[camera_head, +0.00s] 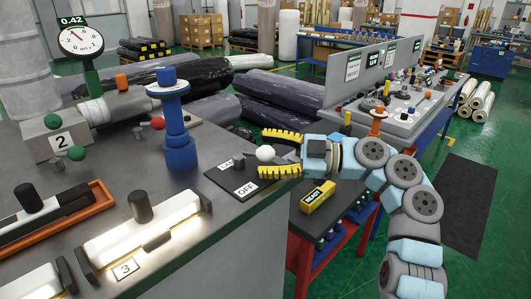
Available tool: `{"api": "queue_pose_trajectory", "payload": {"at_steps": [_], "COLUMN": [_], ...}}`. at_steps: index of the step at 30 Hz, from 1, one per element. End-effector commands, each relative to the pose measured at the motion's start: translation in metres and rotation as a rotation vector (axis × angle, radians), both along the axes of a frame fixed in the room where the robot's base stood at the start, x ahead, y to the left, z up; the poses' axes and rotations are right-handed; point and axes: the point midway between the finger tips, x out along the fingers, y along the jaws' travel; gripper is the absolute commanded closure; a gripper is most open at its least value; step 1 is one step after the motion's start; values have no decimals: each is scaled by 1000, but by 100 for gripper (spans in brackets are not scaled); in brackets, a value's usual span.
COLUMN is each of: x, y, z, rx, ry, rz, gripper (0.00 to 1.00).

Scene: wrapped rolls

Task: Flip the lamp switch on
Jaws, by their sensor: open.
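The lamp switch (243,176) is a flat grey panel near the right edge of the dark bench. It carries a label reading "OFF" and a smaller label that seems to read "LAMP". A white ball knob (265,153) sits at its far right side. My gripper (262,153) reaches in from the right with its yellow ridged fingers spread open. The ball knob shows between the fingers, and I cannot tell whether either finger touches it. The lever below the knob is hidden or too small to see.
A blue post (178,130) stands left of the switch. A glowing tube lamp (140,232) marked "3" lies in front. A gauge (82,40) reads 0.42. A yellow "READY" box (317,197) sits on a lower table to the right. Wrapped rolls (275,100) lie behind.

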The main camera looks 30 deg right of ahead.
Motion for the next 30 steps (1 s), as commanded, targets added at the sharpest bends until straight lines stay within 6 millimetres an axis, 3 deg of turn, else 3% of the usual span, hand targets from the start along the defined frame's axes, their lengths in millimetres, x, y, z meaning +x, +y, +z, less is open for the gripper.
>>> {"api": "queue_pose_trajectory", "payload": {"at_steps": [8, 21, 30], "x": [-8, -53, -67], "y": [-13, -76, -97], "z": [0, 1, 0], "rx": [0, -2, 1], "ry": [1, 1, 2], "rz": [-1, 0, 0], "gripper": [34, 34, 34]}}
